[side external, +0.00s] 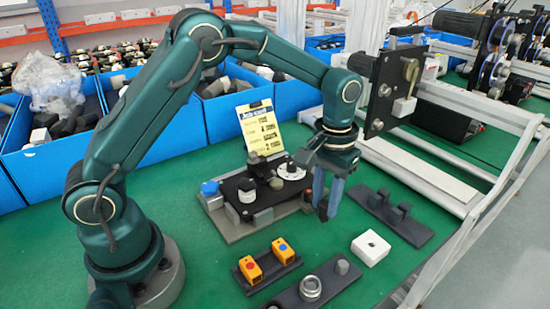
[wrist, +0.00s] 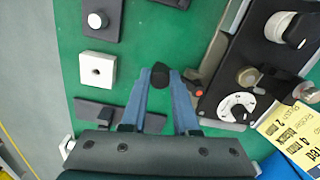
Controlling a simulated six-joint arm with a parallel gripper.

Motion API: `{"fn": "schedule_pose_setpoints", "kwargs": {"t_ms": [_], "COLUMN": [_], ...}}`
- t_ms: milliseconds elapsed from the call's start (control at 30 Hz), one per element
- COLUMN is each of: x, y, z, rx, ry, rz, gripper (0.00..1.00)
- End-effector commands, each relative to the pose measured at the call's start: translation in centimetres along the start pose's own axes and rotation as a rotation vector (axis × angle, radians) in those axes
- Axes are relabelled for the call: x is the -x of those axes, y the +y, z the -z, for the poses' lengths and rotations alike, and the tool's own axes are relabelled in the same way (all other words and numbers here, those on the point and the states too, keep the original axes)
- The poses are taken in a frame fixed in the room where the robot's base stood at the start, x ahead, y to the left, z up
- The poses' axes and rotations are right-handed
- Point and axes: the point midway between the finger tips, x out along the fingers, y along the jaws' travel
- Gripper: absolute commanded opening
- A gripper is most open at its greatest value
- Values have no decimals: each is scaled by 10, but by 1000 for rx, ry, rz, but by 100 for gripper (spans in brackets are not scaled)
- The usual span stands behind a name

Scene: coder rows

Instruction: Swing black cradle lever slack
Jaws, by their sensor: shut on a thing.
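My gripper (side external: 322,214) points down just right of the board with the dials. In the wrist view its two blue fingers (wrist: 161,82) close in on a small black piece (wrist: 159,73) at the tips. I cannot make out a lever's full shape; fingers hide much of it in the side view. The board carries a black plate (wrist: 243,60), a white dial (side external: 290,171) and a black-and-white knob (side external: 247,190). A small red-tipped part (wrist: 198,92) sits at the board's edge beside the right finger. A blue cap (side external: 209,188) stands at the board's left.
A yellow card (side external: 260,127) stands behind the board. Green mat shows between them.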

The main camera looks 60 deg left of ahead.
Motion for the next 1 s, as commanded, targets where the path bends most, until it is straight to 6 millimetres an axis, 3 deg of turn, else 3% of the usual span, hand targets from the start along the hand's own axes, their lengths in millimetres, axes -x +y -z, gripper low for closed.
{"fn": "schedule_pose_setpoints", "kwargs": {"t_ms": [467, 1000], "x": [1, 1], "y": [8, -1], "z": [33, 65], "rx": [450, 933], "ry": [8, 7], "rz": [-6, -7], "gripper": [0, 0]}}
